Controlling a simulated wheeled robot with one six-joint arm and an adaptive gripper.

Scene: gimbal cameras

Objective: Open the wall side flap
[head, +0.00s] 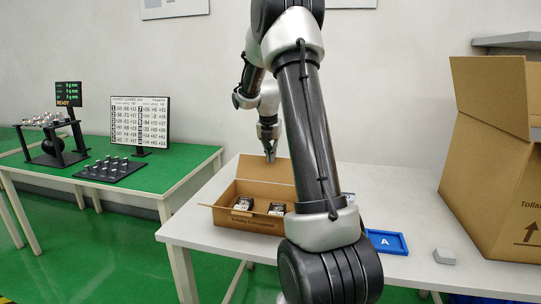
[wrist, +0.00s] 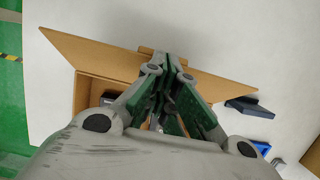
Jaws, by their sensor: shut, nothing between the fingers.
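An open cardboard box (head: 243,222) stands on the white table with its wall side at the back. A brown flap (head: 265,168) stands up along that wall side. The flap also shows in the wrist view as a long tilted panel (wrist: 100,52). My gripper (head: 270,157) points down at the flap's upper edge. Its fingers (wrist: 165,62) are together and empty, overlapping the flap in the wrist view; I cannot tell if they touch it. My arm hides the box's right end.
A blue tray (head: 388,243) and a grey block (head: 444,256) lie to the right on the table. A large open carton (head: 490,190) stands at the far right. A green-topped table (head: 190,160) with displays and racks is at the left. The wall is close behind.

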